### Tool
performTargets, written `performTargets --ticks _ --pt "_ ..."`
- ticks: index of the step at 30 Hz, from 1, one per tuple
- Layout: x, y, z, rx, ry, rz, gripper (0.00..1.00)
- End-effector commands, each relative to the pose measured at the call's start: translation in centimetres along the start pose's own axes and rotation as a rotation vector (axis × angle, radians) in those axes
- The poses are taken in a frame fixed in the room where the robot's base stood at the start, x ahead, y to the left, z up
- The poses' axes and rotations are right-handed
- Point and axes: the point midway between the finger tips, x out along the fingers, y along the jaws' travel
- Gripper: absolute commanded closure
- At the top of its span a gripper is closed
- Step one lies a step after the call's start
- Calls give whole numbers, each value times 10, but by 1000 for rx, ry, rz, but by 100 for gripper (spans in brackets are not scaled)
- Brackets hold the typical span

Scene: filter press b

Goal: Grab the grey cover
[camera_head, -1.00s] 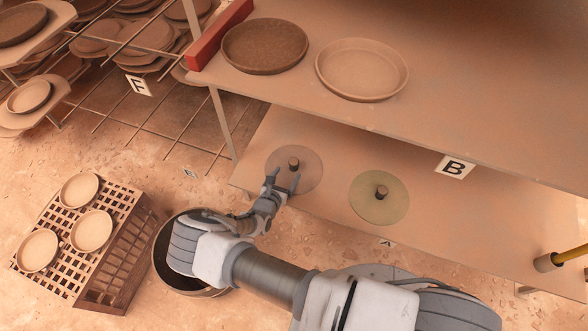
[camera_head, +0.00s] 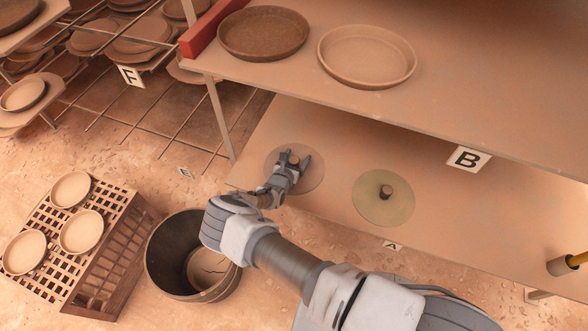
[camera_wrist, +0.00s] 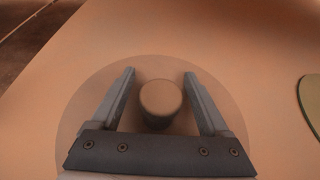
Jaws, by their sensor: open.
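The grey cover (camera_head: 314,178) is a round, thin, see-through disc with a brown cylindrical knob. It lies on the lower shelf (camera_head: 300,120), left of the greenish cover (camera_head: 383,205). My gripper (camera_head: 298,158) is over the grey cover, partly hiding it in the head view. In the wrist view, the open fingers (camera_wrist: 160,78) stand on either side of the knob (camera_wrist: 160,100), with a gap visible on both sides. The grey cover's disc (camera_wrist: 145,64) spreads under and around the fingers. The greenish cover's edge (camera_wrist: 312,100) shows at the right.
The upper shelf (camera_head: 440,100) overhangs behind, holding a dark dish (camera_head: 263,34) and a pale dish (camera_head: 367,56). A dark bucket (camera_head: 165,262) stands on the floor below my arm. A slatted crate (camera_head: 110,250) with pale dishes is at left. A yellow-handled tool (camera_head: 562,265) lies far right.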

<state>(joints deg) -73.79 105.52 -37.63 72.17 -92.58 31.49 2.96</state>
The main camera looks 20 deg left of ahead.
Motion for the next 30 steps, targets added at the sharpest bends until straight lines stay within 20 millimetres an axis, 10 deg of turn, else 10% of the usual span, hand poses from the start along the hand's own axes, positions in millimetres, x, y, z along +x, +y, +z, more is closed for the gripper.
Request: performTargets --ticks 5,18,30 --pt "-1 0 1 0 0 0 24" --pt "-1 0 1 0 0 0 100" --pt "-2 0 3 0 -1 1 100"
